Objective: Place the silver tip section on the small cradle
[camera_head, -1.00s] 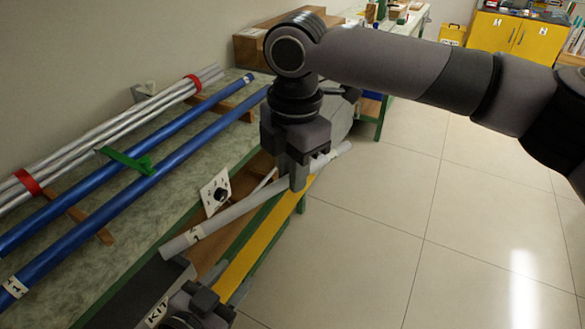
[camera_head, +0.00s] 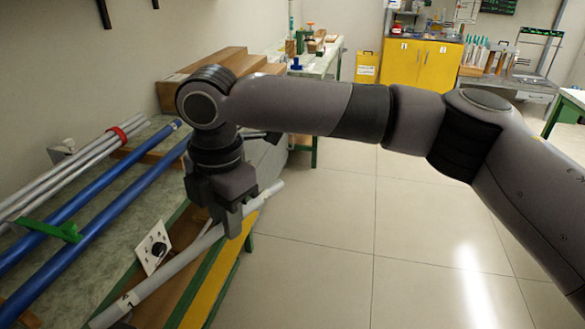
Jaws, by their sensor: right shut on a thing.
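My right gripper (camera_head: 228,222) points down and is shut on a long silver-grey rod (camera_head: 178,262), the likely silver tip section. The rod slants from lower left to upper right over the near edge of the bench. A pale band marks its lower-left end, and its far end sticks out past the gripper fingers. I cannot make out a small cradle for certain. My left gripper is not in view.
On the green-topped bench (camera_head: 128,207) lie blue rods (camera_head: 92,222) and a red-banded silver bundle (camera_head: 75,168). A white plate with a black knob (camera_head: 152,248) stands close beside the held rod. Brown boxes (camera_head: 225,62) stand behind. Floor on the right is clear.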

